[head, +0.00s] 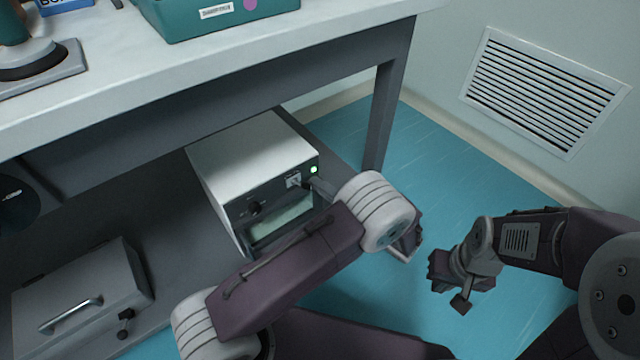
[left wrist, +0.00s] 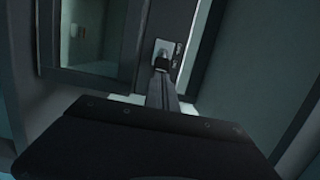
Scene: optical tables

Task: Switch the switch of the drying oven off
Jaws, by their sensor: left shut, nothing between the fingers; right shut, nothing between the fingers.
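The drying oven (head: 250,150) is a white box with a dark front, on the low shelf under the table. A small green lamp (head: 314,169) glows at its upper right corner. The switch (head: 293,180) sits on a light plate left of the lamp; the plate also shows in the left wrist view (left wrist: 162,48). My left gripper (head: 309,184) is shut and empty, its tips at the switch; in the left wrist view the tips (left wrist: 161,68) overlap the plate's lower part. I cannot tell if they touch. The lever's position is unclear. My right gripper (head: 450,287) is shut and empty, away from the oven.
A dark knob (head: 255,208) is on the oven's front, above a window. A grey box with a handle (head: 75,290) stands on the shelf at left. The table top (head: 210,60) overhangs the oven, and a table leg (head: 386,110) stands right of it. Blue floor is free at right.

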